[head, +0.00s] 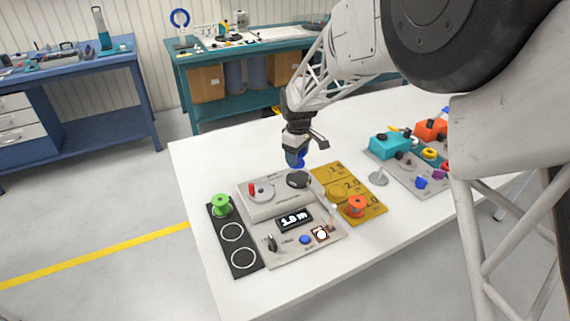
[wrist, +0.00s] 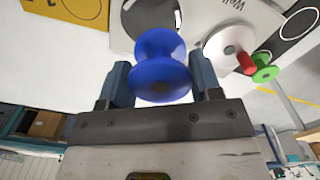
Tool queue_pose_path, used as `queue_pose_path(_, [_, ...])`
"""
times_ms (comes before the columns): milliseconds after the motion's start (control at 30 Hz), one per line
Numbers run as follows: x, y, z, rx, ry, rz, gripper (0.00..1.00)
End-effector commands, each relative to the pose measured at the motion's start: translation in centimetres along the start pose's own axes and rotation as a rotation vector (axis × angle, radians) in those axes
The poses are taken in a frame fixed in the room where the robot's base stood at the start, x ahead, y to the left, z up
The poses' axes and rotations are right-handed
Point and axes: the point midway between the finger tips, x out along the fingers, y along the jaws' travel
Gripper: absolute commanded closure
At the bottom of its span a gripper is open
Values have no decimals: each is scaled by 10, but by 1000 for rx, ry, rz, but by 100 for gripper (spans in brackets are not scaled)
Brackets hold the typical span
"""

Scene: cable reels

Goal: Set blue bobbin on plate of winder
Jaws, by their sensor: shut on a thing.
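My gripper (head: 296,152) is shut on the blue bobbin (wrist: 160,65), with one finger on each side of it. In the head view the blue bobbin (head: 299,160) is partly hidden by the fingers and hangs above the back edge of the winder (head: 250,207). The winder has a pale round disc (head: 264,194) with a red peg on its left, and a dark round part (head: 298,180) on its right. In the wrist view the pale disc (wrist: 222,43) lies to the right of the bobbin and the dark part (wrist: 148,14) lies just beyond it.
A green bobbin (head: 221,206) stands on a black strip (head: 243,269) with empty white rings, left of the winder. An orange bobbin (head: 356,207) stands on a yellow board (head: 340,174) to the right. A grey tray (head: 398,173) with several coloured parts lies further right.

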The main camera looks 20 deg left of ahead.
Motion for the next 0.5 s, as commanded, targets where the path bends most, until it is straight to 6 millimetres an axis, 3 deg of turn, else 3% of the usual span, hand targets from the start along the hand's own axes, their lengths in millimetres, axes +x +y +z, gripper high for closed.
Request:
queue_pose_path(133, [-2, 11, 2, -1, 0, 0, 65])
queue_pose_path(500, [-2, 12, 2, -1, 0, 0, 65])
